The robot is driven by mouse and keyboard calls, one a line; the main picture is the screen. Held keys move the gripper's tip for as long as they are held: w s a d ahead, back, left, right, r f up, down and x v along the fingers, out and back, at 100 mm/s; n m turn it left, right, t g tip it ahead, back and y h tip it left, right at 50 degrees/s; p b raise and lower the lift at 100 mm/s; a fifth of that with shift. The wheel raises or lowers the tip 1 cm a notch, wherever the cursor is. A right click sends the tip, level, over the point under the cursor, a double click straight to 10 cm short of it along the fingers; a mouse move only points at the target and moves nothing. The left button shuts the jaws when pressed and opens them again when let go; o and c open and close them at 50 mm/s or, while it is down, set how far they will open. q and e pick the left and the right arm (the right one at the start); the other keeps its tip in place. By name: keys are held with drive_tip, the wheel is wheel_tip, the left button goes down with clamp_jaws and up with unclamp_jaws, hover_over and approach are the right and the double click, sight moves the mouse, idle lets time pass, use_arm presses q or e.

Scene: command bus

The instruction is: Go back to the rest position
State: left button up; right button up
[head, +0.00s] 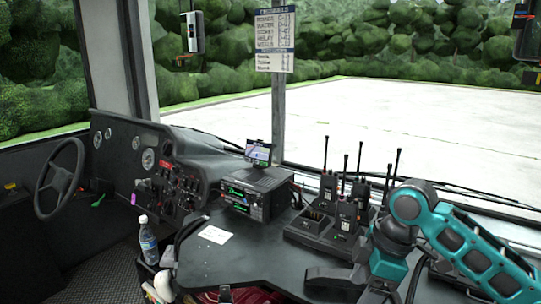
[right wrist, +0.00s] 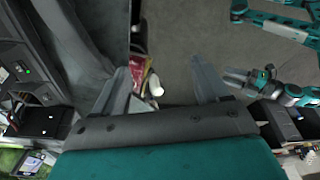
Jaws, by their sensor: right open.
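My right gripper (head: 318,282) is low over the dark console at the lower right of the head view, with its teal arm coming in from the right. In the right wrist view its two grey fingers (right wrist: 161,68) are wide apart, with nothing held between them. My left gripper (right wrist: 236,77) shows at the right of the right wrist view, on its teal arm; whether its fingers are apart is too small to tell. I cannot clearly make out the left gripper in the head view.
Radios in a charger (head: 322,232) stand on the console close to my right arm. A radio unit (head: 257,193) with a small screen (head: 258,152) is further left. A water bottle (head: 148,243) stands by the console's left edge. A white card (head: 215,235) lies on the console.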

drive_tip(key=s+a+f+m+t+y, duration=0.2)
drive_tip(key=a+f+m+t, duration=0.15)
drive_tip(key=f, duration=0.45)
drive_tip(key=s+a+f+m+t+y, duration=0.1)
drive_tip(key=a+f+m+t, duration=0.2)
drive_tip(key=f, duration=0.5)
drive_tip(key=s+d+f+m+t+h, duration=0.2)
drive_tip(key=s+d+f+m, duration=0.1)
drive_tip(key=s, duration=0.3)
drive_tip(key=s+d+f+m+t+h, duration=0.1)
drive_tip(key=s+d+f+m, duration=0.2)
drive_tip(key=s, duration=0.4)
drive_tip(key=shift+s+d+f+t+h, duration=0.2)
drive_tip(key=shift+d+t+h, duration=0.2)
drive_tip(key=shift+d, duration=0.4)
